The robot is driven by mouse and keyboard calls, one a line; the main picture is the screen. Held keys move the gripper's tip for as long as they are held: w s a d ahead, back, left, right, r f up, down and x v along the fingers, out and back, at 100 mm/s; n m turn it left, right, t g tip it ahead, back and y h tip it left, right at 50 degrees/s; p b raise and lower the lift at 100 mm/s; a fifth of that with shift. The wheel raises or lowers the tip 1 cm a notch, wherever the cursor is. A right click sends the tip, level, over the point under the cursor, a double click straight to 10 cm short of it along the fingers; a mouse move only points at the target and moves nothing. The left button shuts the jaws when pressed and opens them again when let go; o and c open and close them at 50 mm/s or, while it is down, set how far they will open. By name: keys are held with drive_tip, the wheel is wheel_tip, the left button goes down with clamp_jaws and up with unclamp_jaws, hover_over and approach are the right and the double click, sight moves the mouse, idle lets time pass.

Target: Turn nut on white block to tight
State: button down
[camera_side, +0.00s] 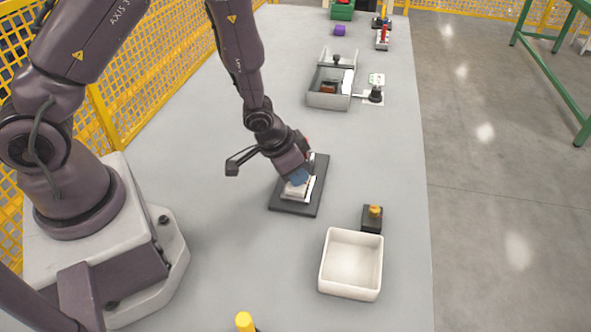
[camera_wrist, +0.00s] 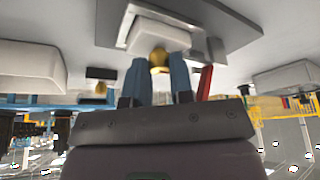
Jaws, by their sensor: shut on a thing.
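The white block (camera_side: 297,189) sits on a dark plate (camera_side: 283,202) near the middle of the table. In the wrist view the white block (camera_wrist: 160,38) shows beyond my fingertips, with the dark plate (camera_wrist: 225,22) around it. A round brass-coloured nut (camera_wrist: 158,57) is at the block's near face. My gripper (camera_wrist: 157,66) has its two blue fingers on either side of the nut and is shut on it. In the side view my gripper (camera_side: 299,179) points down at the block and hides the nut.
A white open bin (camera_side: 351,264) and a black block with a brass-coloured knob (camera_side: 372,216) stand to the right. A grey tray with parts (camera_side: 331,86) lies farther back. A red bar (camera_wrist: 205,82) shows beside the right finger. The table is clear around the plate.

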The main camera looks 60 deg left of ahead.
drive_tip(key=shift+m, duration=0.4)
drive_tip(key=c, duration=1)
unclamp_jaws()
drive_tip(key=shift+a+v, duration=0.2)
drive_tip(key=shift+v, duration=6.25)
drive_tip(key=shift+w, duration=0.1)
